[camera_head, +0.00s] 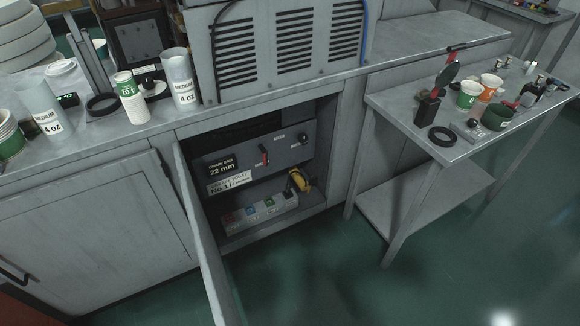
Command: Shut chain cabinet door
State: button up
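The chain cabinet door (207,250) is a grey metal panel, hinged at the left edge of the opening. It stands wide open, swung out toward me, seen nearly edge-on, and its lower end runs out of the picture. Inside the cabinet (335,170) a grey panel (285,155) carries a "22 mm" display, a red lever and a dark knob. A pale block with coloured squares (262,211) and a yellow item (299,180) sit below it. My gripper is not in view.
A closed cabinet door (110,230) is left of the opening. Above are a vented machine housing (205,55) and "MEDIUM 4 oz" cups (181,78). A side table (400,115) with cups and tools stands right. Green floor (330,275) before the opening is clear.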

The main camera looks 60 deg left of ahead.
aim_at(223, 306)
jog(key=k, duration=1.6)
jog(key=u, duration=1.9)
jog(key=i, duration=0.5)
jog(key=z, duration=0.8)
jog(key=k, duration=0.6)
jog(key=u, duration=0.15)
